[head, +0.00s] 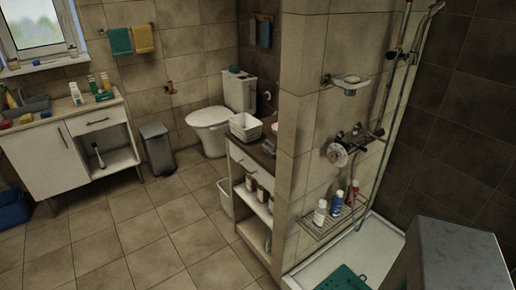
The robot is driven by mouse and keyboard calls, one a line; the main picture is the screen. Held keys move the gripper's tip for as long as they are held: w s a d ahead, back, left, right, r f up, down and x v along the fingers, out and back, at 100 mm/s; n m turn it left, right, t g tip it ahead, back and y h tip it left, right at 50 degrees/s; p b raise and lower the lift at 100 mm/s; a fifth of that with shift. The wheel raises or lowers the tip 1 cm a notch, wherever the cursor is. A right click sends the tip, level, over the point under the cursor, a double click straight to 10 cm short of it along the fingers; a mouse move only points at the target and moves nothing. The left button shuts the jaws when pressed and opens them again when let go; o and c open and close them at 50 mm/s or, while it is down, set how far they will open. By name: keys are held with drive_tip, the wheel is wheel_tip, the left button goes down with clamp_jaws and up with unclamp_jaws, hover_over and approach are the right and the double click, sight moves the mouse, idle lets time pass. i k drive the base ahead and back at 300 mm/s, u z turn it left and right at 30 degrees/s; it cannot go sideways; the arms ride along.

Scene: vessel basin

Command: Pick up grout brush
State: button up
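I cannot clearly make out a grout brush. My gripper is not in view.
A partition wall (306,150) separates the shower at right from the room. A wire rack (325,222) holds bottles; a green mat (342,280) lies on the shower floor. A grey bin (157,150) and toilet (212,128) stand at the back. The tiled floor (130,235) is mostly clear.

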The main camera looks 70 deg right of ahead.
sight(268, 149)
drive_tip(key=i, duration=0.85)
drive_tip(key=z, duration=0.05)
